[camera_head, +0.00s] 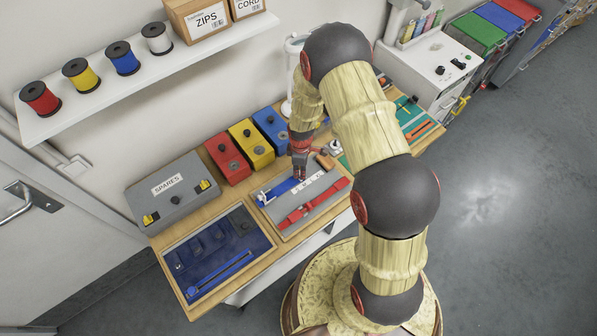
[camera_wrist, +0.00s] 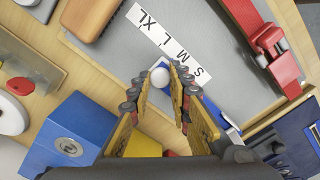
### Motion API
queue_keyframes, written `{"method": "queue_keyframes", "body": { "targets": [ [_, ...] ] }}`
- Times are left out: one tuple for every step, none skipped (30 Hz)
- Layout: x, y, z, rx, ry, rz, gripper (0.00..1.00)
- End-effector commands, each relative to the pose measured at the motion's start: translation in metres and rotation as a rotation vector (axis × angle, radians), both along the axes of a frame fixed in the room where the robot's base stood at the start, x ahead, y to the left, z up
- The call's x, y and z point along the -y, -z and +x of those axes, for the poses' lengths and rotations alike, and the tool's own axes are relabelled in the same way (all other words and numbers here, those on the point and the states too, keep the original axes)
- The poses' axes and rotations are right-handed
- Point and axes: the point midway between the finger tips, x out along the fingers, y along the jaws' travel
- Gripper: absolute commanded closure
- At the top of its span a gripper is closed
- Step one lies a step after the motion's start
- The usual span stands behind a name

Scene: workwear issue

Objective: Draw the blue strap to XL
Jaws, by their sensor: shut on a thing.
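The blue strap (camera_head: 274,192) lies on a grey board (camera_head: 290,231) on the wooden bench, and its blue band shows beside my fingers in the wrist view (camera_wrist: 227,122). A white size strip (camera_head: 308,183) marked S, M, L, XL lies beside it; in the wrist view (camera_wrist: 168,38) XL is at the upper left and S nearest my right finger. My gripper (camera_head: 299,172) is low over the board, shut on the blue strap's end. In the wrist view its fingertips (camera_wrist: 163,80) close around a white round knob with blue beside it. The fingers partly hide the strap.
A red strap (camera_head: 314,203) with a buckle lies on the strip's other side. Red (camera_head: 227,158), yellow (camera_head: 251,146) and blue (camera_head: 271,131) boxes stand behind the board. A grey SPARES case (camera_head: 172,203) and blue tray (camera_head: 184,303) are left. A brown block (camera_wrist: 90,17) lies past XL.

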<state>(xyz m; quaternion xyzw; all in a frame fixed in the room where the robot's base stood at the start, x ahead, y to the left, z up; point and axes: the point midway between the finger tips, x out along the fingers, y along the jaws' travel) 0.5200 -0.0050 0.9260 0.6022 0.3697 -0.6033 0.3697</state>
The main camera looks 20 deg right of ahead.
Motion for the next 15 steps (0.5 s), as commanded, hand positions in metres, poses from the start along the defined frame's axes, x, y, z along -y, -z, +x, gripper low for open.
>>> {"method": "queue_keyframes", "body": {
  "targets": [
    [0.011,0.002,0.005,0.004,0.005,-0.001,1.0],
    [0.017,0.002,0.007,0.004,0.006,-0.001,1.0],
    [0.026,0.002,0.01,0.004,0.006,-0.001,1.0],
    [0.032,0.003,0.012,0.004,0.006,-0.001,1.0],
    [0.037,0.003,0.013,0.004,0.005,-0.001,1.0],
    [0.044,0.003,0.015,0.003,0.006,0.0,1.0],
    [0.048,0.002,0.016,0.002,0.005,0.0,1.0],
    [0.051,0.002,0.017,0.002,0.004,0.0,1.0],
    [0.055,0.002,0.018,0.002,0.003,0.0,1.0],
    [0.056,0.001,0.019,0.002,0.003,0.0,1.0],
    [0.058,0.001,0.019,0.002,0.003,-0.001,1.0],
    [0.058,0.0,0.019,0.002,0.002,-0.001,1.0],
    [0.058,0.0,0.019,0.002,0.001,-0.001,1.0],
    [0.058,0.0,0.019,0.001,0.001,0.0,1.0],
    [0.058,0.0,0.019,0.001,0.001,0.0,1.0]
  ]
}}
